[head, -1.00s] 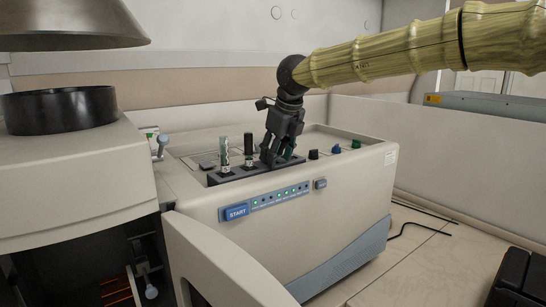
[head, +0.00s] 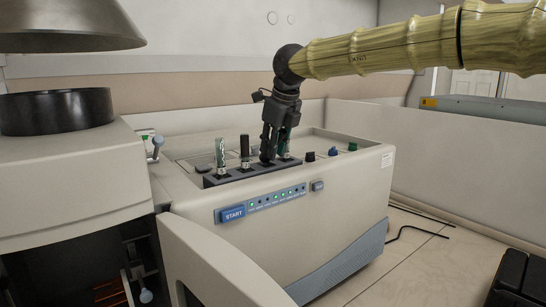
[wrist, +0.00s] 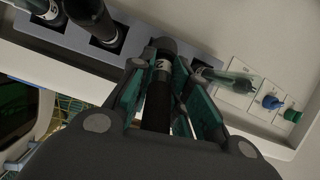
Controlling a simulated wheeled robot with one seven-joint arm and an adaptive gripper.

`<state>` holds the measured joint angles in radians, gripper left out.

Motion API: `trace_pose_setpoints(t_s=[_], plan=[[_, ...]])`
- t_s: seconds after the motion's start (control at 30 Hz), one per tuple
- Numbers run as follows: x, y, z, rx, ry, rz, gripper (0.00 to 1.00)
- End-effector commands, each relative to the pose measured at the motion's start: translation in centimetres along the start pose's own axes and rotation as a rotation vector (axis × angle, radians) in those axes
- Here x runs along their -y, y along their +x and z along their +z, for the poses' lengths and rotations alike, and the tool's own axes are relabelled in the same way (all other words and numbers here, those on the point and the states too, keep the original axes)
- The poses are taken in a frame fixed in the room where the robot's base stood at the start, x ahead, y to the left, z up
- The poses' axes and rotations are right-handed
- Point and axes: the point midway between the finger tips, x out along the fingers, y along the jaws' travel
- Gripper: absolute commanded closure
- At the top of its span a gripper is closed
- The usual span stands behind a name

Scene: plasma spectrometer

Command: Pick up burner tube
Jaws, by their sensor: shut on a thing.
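My gripper (head: 268,156) points down over the dark rack on top of the beige instrument. Its fingers, with green pads in the wrist view (wrist: 160,85), are closed around a dark burner tube (wrist: 157,108) with a pale label. In the head view the fingers mostly hide this tube. Whether its lower end is in the rack or clear of it, I cannot tell. A green-topped tube (head: 284,143) stands just right of the fingers. A black tube (head: 245,148) and a greenish tube (head: 220,153) stand in the rack to the left.
The rack (head: 222,179) lies behind the START button (head: 232,213) on the instrument (head: 300,235). Black, blue and green knobs (head: 333,151) are to the right. A large housing with a black ring (head: 55,112) stands at left, under a metal hood (head: 70,25).

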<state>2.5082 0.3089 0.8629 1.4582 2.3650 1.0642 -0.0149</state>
Motion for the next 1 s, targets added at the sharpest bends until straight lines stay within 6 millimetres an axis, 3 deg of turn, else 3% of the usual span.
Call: trace_pose_setpoints(t_s=[0.1, 0.37, 1.0], plan=[[0.1, -0.8, 0.4, 0.002, 0.001, 0.000, 1.00], [-1.6, -2.0, -1.3, 0.001, -0.001, 0.000, 1.00], [-8.9, -7.2, -8.6, 0.001, -0.002, 0.000, 1.00]])
